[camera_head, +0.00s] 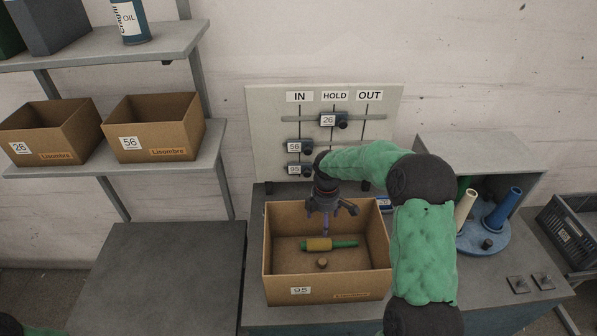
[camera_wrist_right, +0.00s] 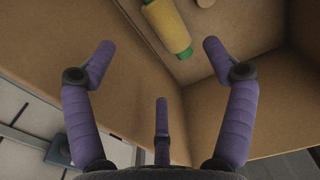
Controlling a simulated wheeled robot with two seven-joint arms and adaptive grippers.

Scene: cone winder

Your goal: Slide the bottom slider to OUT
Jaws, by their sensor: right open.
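The pale slider board (camera_head: 262,130) stands against the wall with columns marked IN, HOLD and OUT. The bottom slider (camera_head: 294,170), labelled 95, sits under IN; my right gripper is just to its right and in front. The middle slider (camera_head: 294,147), labelled 56, is also under IN. The top slider (camera_head: 328,120), labelled 26, is under HOLD. My right gripper (camera_head: 328,219) points down over the open box, fingers spread and empty. Its purple fingers (camera_wrist_right: 160,72) also show apart in the right wrist view. My left gripper is out of view.
The cardboard box (camera_head: 283,281) labelled 95 holds a yellow-green spool (camera_head: 318,245) and a small brown piece (camera_head: 322,263). Its walls surround the space below my gripper. Cones stand on a blue round base (camera_head: 487,242) at right. Boxes 26 (camera_head: 47,145) and 56 (camera_head: 157,140) sit on the left shelf.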

